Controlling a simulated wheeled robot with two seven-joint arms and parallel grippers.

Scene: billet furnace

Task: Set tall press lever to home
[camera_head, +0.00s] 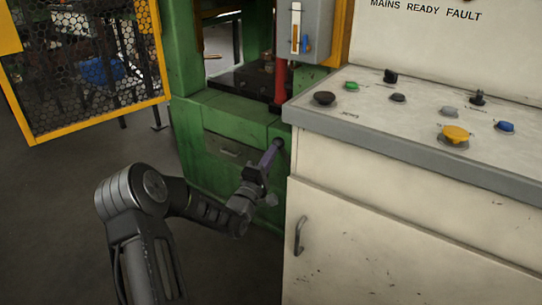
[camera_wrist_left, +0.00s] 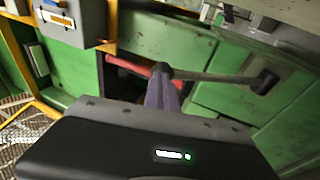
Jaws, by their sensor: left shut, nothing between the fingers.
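The tall press lever has a red grip (camera_head: 281,80) that stands roughly upright in front of the green press in the head view. In the left wrist view the lever's red grip (camera_wrist_left: 128,65), a dark collar and a grey metal rod (camera_wrist_left: 215,77) show, with a black round end at the right. My left gripper (camera_head: 274,148) is shut and empty, with its purple fingers reaching up toward the press front. In the left wrist view its fingertips (camera_wrist_left: 162,78) are at or just beside the collar; I cannot tell whether they touch. The lever's lower part is largely hidden in the head view.
A cream control cabinet (camera_head: 360,215) with buttons on top stands close right of my left gripper. The green press (camera_head: 215,130) is behind. A grey box (camera_head: 303,35) hangs beside the red grip. A yellow-framed mesh guard (camera_head: 90,70) is at left. Floor at lower left is clear.

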